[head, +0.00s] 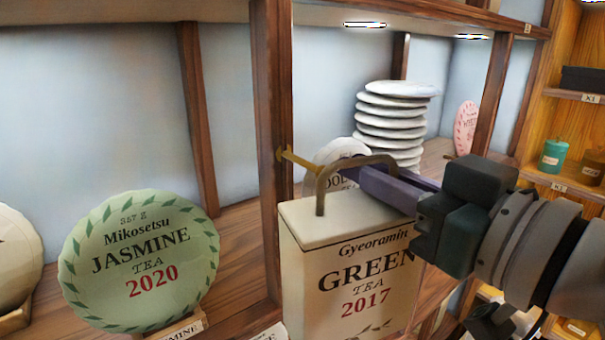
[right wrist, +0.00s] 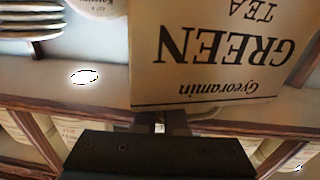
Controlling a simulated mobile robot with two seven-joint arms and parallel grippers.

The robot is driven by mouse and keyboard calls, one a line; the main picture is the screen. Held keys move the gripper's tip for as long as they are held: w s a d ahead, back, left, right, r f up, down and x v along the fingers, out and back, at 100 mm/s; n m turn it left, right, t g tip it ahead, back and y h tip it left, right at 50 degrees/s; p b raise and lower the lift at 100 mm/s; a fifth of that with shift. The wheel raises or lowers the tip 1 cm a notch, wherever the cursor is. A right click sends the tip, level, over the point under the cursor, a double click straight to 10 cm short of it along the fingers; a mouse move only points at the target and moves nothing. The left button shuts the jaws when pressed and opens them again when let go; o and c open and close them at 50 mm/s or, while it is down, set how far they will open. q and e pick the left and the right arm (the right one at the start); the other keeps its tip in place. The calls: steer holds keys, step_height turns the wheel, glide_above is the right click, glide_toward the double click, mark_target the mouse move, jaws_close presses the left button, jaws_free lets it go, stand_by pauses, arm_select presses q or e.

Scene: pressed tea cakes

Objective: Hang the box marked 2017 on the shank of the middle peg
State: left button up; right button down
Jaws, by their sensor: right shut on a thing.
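The cream box marked GREEN TEA 2017 (head: 345,268) hangs upright from its brown arched handle (head: 325,182) in front of a wooden post. My right gripper (head: 362,170) comes in from the right and is shut on the handle. One brass peg (head: 298,160) sticks out of the post, its visible end close to the handle's left side. I cannot tell whether it passes under the handle. In the right wrist view the box (right wrist: 215,50) appears upside down, just beyond my gripper's fingers (right wrist: 168,122). My left gripper is not in view.
A green JASMINE 2020 tea cake (head: 140,255) stands on the shelf at left, with another pale disc (head: 15,255) beside it. A stack of white discs (head: 392,120) and a pink cake (head: 466,128) stand behind the box. The wooden post (head: 272,90) borders the box's left side.

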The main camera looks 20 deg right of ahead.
steer(key=f+b+x, duration=0.1)
steer(key=x, duration=0.5)
steer(key=shift+w+a+f+b, duration=0.2)
steer(key=shift+a+f+b, duration=0.05)
steer(key=shift+b, duration=0.05)
stand_by(0.3)
stand_by(0.5)
steer(key=c, duration=0.9)
jaws_free()
steer(key=shift+f, duration=0.1)
